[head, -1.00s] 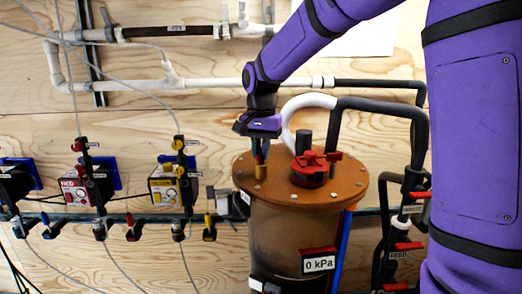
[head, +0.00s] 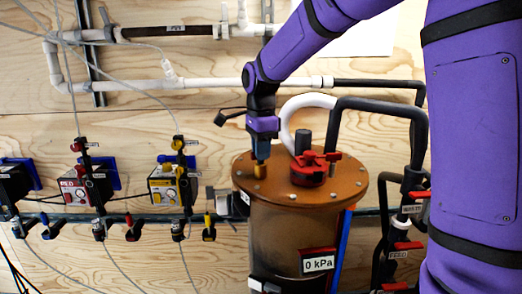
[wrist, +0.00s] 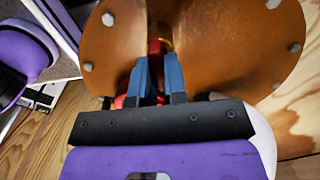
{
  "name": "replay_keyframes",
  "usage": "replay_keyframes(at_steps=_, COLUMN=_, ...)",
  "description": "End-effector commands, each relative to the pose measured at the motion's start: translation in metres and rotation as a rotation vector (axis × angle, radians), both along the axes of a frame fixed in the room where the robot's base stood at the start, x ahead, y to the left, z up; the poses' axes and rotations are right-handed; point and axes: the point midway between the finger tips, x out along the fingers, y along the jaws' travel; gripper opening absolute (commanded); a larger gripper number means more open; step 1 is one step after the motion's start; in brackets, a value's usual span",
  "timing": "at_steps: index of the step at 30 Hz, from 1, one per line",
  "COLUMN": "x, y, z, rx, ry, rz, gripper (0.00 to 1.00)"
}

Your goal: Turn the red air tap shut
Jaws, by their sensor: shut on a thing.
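The red air tap shows in the wrist view as a red piece (wrist: 154,48) beside a brass fitting (wrist: 165,32) on the tank's brown lid. My gripper (wrist: 160,68) is shut on the tap, with a blue finger on each side of it; the fingers hide much of it. More red (wrist: 128,101) shows beside and below the left finger; I cannot tell whether it is the same part. In the head view my gripper (head: 260,153) points down at the lid's left side, right above the brass fitting (head: 260,170). The tap itself is hidden there.
The brown tank lid (head: 340,188) carries a larger red fitting (head: 309,168) just right of my gripper, with black and white hoses (head: 381,105) behind. A gauge on the tank (head: 318,262) reads 0 kPa. Several small valves (head: 133,228) line the wall at left.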

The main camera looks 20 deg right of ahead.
Motion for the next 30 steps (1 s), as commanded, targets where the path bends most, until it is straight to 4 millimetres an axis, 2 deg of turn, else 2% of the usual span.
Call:
replay_keyframes(at_steps=12, x=0.0002, y=0.0001, z=0.0009, rx=0.000, ry=-0.003, rz=-0.209, gripper=0.00)
replay_keyframes(at_steps=30, x=0.0003, y=0.0000, z=0.0010, rx=0.001, ry=-0.003, rz=-0.246, gripper=0.00)
